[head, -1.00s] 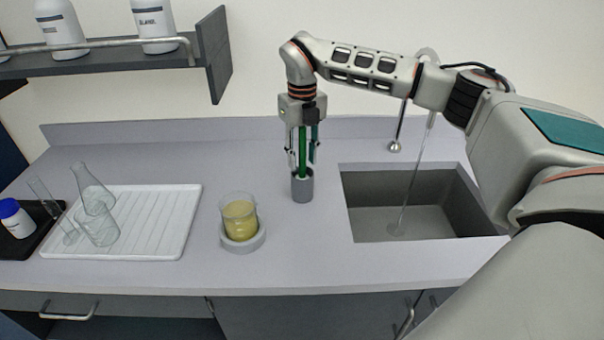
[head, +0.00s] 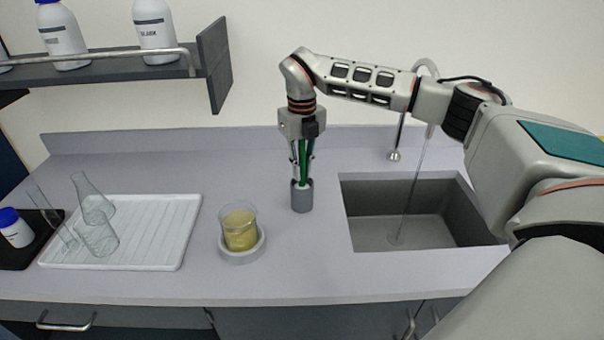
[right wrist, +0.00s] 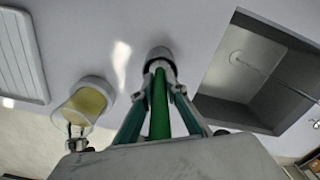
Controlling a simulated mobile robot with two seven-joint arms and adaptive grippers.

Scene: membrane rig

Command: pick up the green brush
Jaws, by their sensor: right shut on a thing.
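The green brush (head: 303,162) stands upright in a small grey cup (head: 302,197) on the counter, left of the sink. My right gripper (head: 302,176) points down from above and is shut on the brush's green handle. In the right wrist view the green brush (right wrist: 159,108) runs between the fingers toward the grey cup (right wrist: 159,55). The brush's lower end is hidden inside the cup. My left gripper is not in view.
A beaker of yellow liquid (head: 240,228) sits on a round grey base (head: 241,256) left of the cup. A white drying rack (head: 160,235) holds glassware farther left. The sink (head: 400,215) with its faucet is on the right. A shelf (head: 120,75) with bottles hangs upper left.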

